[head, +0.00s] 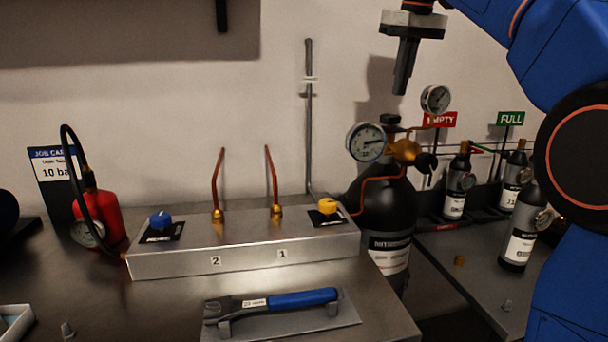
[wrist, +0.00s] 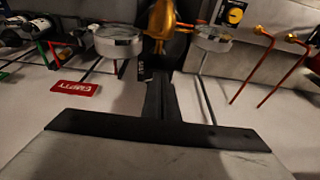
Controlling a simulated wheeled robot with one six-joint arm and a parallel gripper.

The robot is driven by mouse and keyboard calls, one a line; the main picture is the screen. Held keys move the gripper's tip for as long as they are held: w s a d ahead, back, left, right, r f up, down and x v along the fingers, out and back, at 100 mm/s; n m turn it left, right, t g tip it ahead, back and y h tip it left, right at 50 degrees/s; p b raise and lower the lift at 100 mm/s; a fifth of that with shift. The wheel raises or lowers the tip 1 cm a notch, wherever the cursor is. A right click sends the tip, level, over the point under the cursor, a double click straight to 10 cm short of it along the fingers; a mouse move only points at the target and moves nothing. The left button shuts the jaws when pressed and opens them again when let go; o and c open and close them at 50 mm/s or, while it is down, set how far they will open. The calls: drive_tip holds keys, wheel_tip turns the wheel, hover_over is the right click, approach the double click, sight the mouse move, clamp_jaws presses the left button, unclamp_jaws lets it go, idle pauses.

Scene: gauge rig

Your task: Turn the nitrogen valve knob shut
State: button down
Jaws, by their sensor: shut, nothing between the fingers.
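A large black gas cylinder (head: 388,205) stands behind the right end of the bench, its white label partly readable. On top sits a small black knob (head: 390,121). A brass regulator (head: 404,151) carries two round gauges (head: 366,142) and a second black knob (head: 427,163) on its right. I cannot tell from the lettering which knob is the nitrogen valve's. My gripper (head: 402,82) is shut and empty, pointing down above the cylinder, apart from it. In the wrist view its shut fingers (wrist: 160,98) point toward the brass regulator (wrist: 162,20), between the gauges.
A metal manifold box (head: 245,245) has a blue knob (head: 160,219), a yellow knob (head: 327,206) and two copper pipes. A blue-handled wrench (head: 285,299) lies in front. Small bottles (head: 456,185) stand right under EMPTY and FULL signs. A red bottle (head: 98,215) stands left.

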wheel_tip(320, 180, down, 6)
drive_tip(key=d, duration=0.1)
drive_tip(key=shift+w+d+f, duration=0.15)
drive_tip(key=shift+w+d, duration=0.2)
idle(0.4)
idle(0.5)
drive_tip(key=shift+a, duration=0.7)
idle(0.3)
drive_tip(key=shift+s, duration=0.15)
wheel_tip(320, 180, up, 6)
drive_tip(key=shift+s, duration=0.3)
idle(0.5)
drive_tip(key=shift+d, duration=0.1)
